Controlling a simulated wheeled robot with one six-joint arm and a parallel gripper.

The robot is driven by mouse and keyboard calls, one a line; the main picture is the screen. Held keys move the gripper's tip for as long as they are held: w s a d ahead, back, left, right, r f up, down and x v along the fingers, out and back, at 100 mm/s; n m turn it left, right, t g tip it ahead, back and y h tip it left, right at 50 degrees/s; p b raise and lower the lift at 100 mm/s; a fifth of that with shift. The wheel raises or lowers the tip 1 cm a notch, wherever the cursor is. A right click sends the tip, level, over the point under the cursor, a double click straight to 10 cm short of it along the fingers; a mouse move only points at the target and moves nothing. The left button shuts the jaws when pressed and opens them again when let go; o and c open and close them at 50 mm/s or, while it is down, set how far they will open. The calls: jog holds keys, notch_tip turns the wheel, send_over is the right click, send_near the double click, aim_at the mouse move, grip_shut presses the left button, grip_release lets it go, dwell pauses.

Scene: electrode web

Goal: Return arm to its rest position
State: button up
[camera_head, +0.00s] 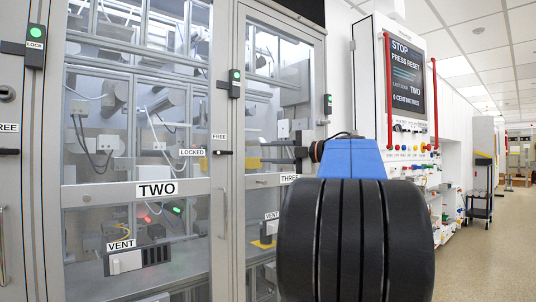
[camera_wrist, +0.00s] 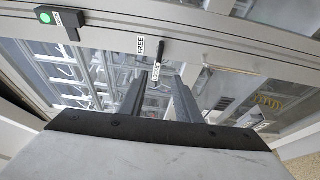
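My gripper (camera_head: 268,152) is to the right of door two, at the height of its latch handle (camera_head: 222,152), partly hidden behind my own arm. In the wrist view my gripper (camera_wrist: 159,88) has two grey fingers spread apart, with nothing held between them. Beyond the fingertips is a dark latch handle (camera_wrist: 162,50) by labels FREE and LOCKED; the fingers look apart from it. My arm's black ribbed part and blue link fill the lower middle of the head view.
Glazed door two (camera_head: 140,190) and door three (camera_head: 262,182) are shut, with green lamps. A control panel (camera_head: 405,75) reads STOP, PRESS-RESET and TWO. A black cart (camera_head: 481,195) stands along the right wall. The aisle floor (camera_head: 505,240) at right is clear.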

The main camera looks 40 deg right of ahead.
dwell(0.3)
jog(key=w+a+m+t+h, duration=0.4)
jog(key=a+m+h, duration=0.2)
jog(key=m+h, duration=0.5)
jog(key=s+a+f+m+g, duration=0.3)
jog(key=f+m, duration=0.1)
jog(key=f, duration=0.5)
jog(key=s+a+f+m+g+h, duration=0.1)
jog(key=s+a+f+m+g, duration=0.15)
jog(key=f, duration=0.55)
jog(key=s+a+f+m+g, duration=0.3)
jog(key=a+f+m, duration=0.1)
jog(key=f, duration=0.5)
jog(key=s+a+f+g+y, duration=0.3)
jog(key=s+a+f, duration=0.5)
jog(key=f, duration=0.4)
jog(key=s+a+f+g+y, duration=0.2)
jog(key=s+a+f+g, duration=0.2)
jog(key=s+a+f, duration=0.4)
jog(key=s+f, duration=0.3)
jog(key=f, duration=0.1)
jog(key=shift+m+g+y, duration=0.35)
jog(key=shift+y, duration=0.05)
jog(key=shift+d, duration=0.1)
